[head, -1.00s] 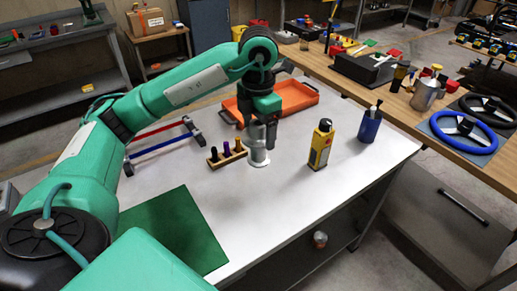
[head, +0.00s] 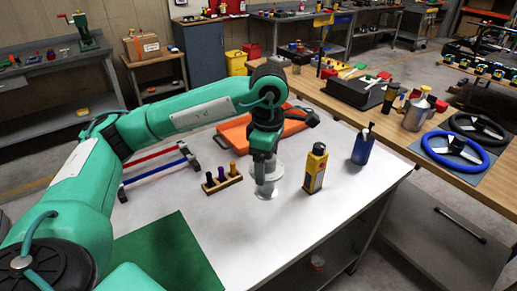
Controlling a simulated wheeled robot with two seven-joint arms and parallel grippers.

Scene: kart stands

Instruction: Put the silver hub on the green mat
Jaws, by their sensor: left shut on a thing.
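The silver hub (head: 267,193) is a pale, flanged piece on the white table, between a wooden peg block and a yellow bottle. My left gripper (head: 265,172) points down from above and is shut on the upper part of the hub, partly hiding it. I cannot tell whether the hub's base is touching the table or just above it. The green mat (head: 165,258) lies flat at the table's near left, apart from the hub, with its left part behind my left arm. My right gripper is not in view.
The peg block (head: 222,184) is close left of the hub; the yellow bottle (head: 315,168) is close right. A blue bottle (head: 363,146), an orange tray (head: 235,134) and a red-and-blue rack (head: 155,165) stand farther off. The table between hub and mat looks clear.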

